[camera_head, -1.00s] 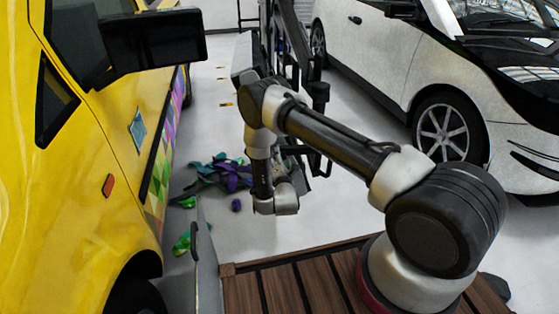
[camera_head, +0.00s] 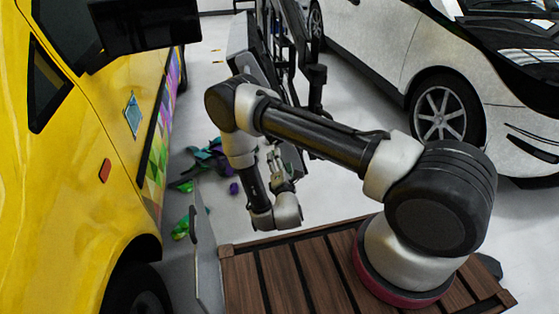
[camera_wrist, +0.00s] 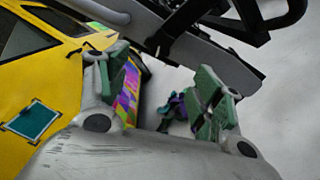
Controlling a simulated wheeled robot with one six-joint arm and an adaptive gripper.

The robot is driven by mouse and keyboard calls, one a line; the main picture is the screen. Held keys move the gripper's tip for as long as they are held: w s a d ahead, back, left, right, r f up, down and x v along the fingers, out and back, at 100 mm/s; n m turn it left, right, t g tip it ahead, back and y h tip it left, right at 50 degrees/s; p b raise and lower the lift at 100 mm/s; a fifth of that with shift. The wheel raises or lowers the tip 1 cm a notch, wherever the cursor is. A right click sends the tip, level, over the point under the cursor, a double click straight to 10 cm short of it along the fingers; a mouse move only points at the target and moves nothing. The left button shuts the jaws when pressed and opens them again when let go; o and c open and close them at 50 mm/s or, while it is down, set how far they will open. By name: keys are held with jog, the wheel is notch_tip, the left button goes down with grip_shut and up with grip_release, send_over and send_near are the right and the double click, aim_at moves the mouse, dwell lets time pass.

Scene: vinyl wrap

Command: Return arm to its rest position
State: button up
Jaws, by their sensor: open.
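My gripper (camera_head: 281,168) shows small beyond the folded arm in the head view, partly hidden by the arm's wrist links. In the wrist view my gripper (camera_wrist: 163,88) is open, with its two green-padded fingers apart and nothing between them. The arm rises from its base on the slatted wooden deck, reaches left, then bends down at the elbow.
A yellow car (camera_head: 70,190) with a colourful wrap strip stands close on the left. A white car (camera_head: 385,65) stands at the right. Dark equipment (camera_head: 313,85) stands behind the arm. Purple and green scraps (camera_head: 205,160) lie on the floor between.

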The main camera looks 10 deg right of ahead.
dwell(0.3)
jog(key=s+f+m+g+y, duration=0.1)
jog(key=s+f+m+g, duration=0.35)
jog(key=f, duration=0.35)
jog(key=s+f+m+g, duration=0.3)
jog(key=f+m+g, duration=0.15)
jog(key=f, duration=0.25)
jog(key=s+a+r+m+g+y, duration=0.1)
jog(key=s+r+m+g, duration=0.3)
jog(key=r, duration=0.4)
jog(key=s+a+r+m+g+y, duration=0.1)
jog(key=s+r+m+g, duration=0.2)
jog(key=r+g, duration=0.35)
jog(key=s+d+r+m+t, duration=0.2)
jog(key=s+d+r, duration=0.3)
jog(key=r, duration=0.9)
jog(key=s+d+r+m+t, duration=0.2)
jog(key=s+d+r, duration=0.4)
jog(key=r, duration=0.9)
jog(key=s+d+r+m+t, duration=0.2)
jog(key=s+d+r, duration=0.3)
jog(key=r, duration=1)
jog(key=d, duration=0.3)
jog(key=shift+s+r+m, duration=0.25)
jog(key=shift+s+m, duration=0.05)
jog(key=shift+s, duration=0.1)
